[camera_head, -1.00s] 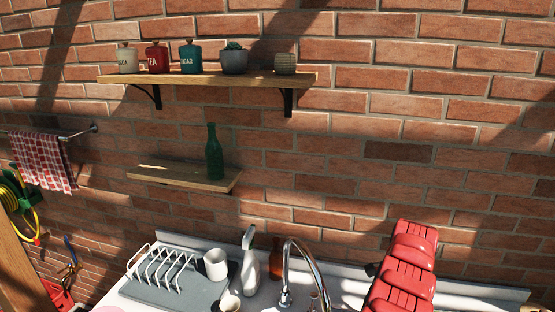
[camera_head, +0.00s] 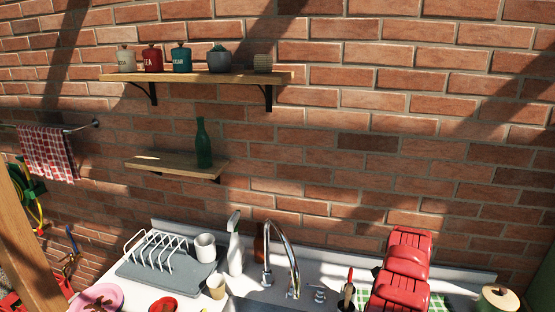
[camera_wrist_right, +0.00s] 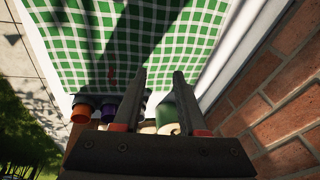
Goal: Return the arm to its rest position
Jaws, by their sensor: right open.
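My right gripper (camera_wrist_right: 159,75) shows in the right wrist view with its two dark fingers apart and nothing between them. Its fingers lie in front of a green checked cloth (camera_wrist_right: 130,35). In the head view, a red segmented shape, which looks like my right arm, rises at the lower right in front of the brick wall; its gripper is not visible there. My left arm and gripper are not in view.
In the head view, the counter holds a dish rack (camera_head: 160,250), white mug (camera_head: 205,247), tap (camera_head: 282,250) and lidded pot (camera_head: 497,298). A green bottle (camera_head: 203,145) stands on the lower shelf.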

